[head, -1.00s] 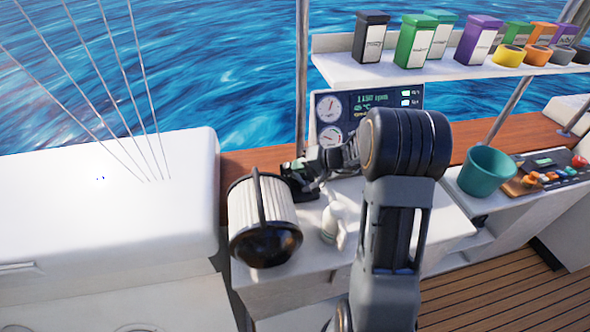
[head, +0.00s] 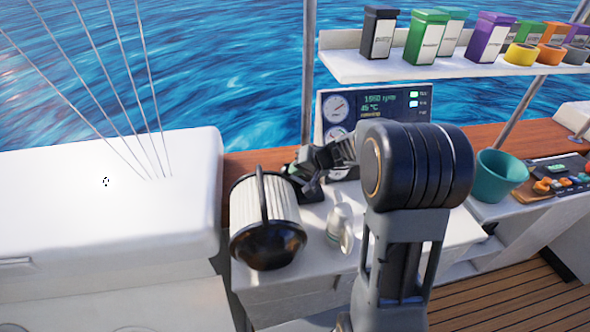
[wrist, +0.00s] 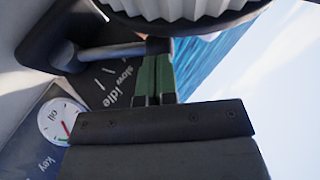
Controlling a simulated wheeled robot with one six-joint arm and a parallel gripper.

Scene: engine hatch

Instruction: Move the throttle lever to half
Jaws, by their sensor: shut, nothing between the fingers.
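The throttle lever (wrist: 112,52) shows in the wrist view as a metal rod running from a dark base at the left towards my fingertips. Its dark plate (wrist: 100,84) carries the words "slow" and "idle". My gripper (wrist: 157,50) is shut, with its green-lined fingers together and nothing between them. The rod's end is beside or just behind the fingertips; I cannot tell if they touch. In the head view my gripper is small, behind the white filter and below the engine display (head: 372,108); the lever cannot be made out there.
A white pleated filter (head: 266,205) with a black end stands close to my gripper. A small pale bottle (head: 338,222) is to its right. A shelf (head: 450,66) with coloured boxes is above. A teal bucket (head: 500,176) is at the right. An oil gauge (wrist: 60,120) is near the plate.

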